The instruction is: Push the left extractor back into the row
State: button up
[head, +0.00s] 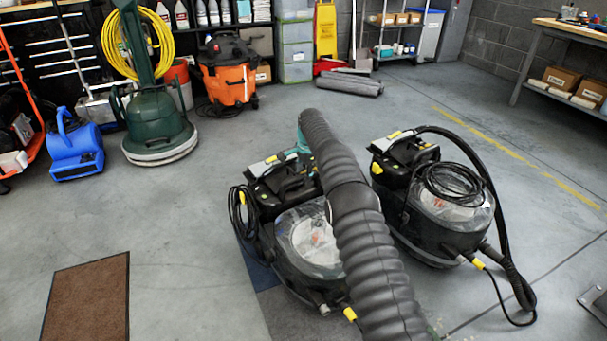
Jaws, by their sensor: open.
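The left extractor (306,240) is a black machine with a clear domed tank, yellow catches and a coiled black cable on its left side. It stands upright in the middle of the floor. My arm, in a black ribbed sleeve, reaches across it and hides much of its right side. The arm's teal end shows just behind the extractor's top handle; the fingers are hidden, and I cannot tell whether they touch it. The right extractor (436,205), a like machine with a hose, stands beside it and slightly farther back, apart from it.
A dark mat (262,272) lies under the left extractor's left side. A brown mat (88,300) lies at the lower left. A green floor machine (155,125), blue blower (75,145) and orange vacuum (228,75) stand behind.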

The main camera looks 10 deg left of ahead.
notch_tip(320, 180, up, 11)
jog(key=s+d, duration=0.1)
jog(key=shift+s+d, duration=0.2)
jog(key=shift+s, duration=0.15)
